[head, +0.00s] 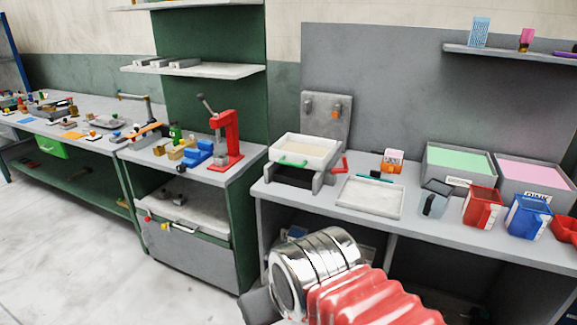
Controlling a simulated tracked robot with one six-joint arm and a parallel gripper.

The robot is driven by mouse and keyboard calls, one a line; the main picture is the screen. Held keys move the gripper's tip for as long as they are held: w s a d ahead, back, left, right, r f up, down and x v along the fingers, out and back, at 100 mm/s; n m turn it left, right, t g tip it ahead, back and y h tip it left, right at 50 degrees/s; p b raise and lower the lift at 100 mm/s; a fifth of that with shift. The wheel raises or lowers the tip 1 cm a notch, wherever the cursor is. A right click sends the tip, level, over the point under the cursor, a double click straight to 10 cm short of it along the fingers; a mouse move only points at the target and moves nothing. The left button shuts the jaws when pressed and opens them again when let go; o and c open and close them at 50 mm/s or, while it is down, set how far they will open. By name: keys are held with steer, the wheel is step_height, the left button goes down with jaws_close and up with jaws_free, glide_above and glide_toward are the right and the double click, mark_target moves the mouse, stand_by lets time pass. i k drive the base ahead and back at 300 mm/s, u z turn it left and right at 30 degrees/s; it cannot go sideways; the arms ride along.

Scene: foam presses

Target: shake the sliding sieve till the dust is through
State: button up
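The sliding sieve (290,144) looks like a shallow white box with a green handle (292,161) on its front side. It sits on a grey stand (322,181) at the left end of the right-hand bench. Its inside looks pale; I cannot tell whether dust lies in it. A red lever-like part (340,165) shows at the stand's right side. My arm, with a silver section and red bellows, shows at the bottom, well apart from the sieve. My gripper's fingers are not visible.
A shallow white tray (370,211) lies right of the stand. Grey, red (482,206) and blue (528,216) jugs stand further right, before bins of green and pink material. A red press (227,140) stands on the left bench. Floor at left is clear.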

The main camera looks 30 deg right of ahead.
mark_target(292, 149)
steer(key=i, duration=1)
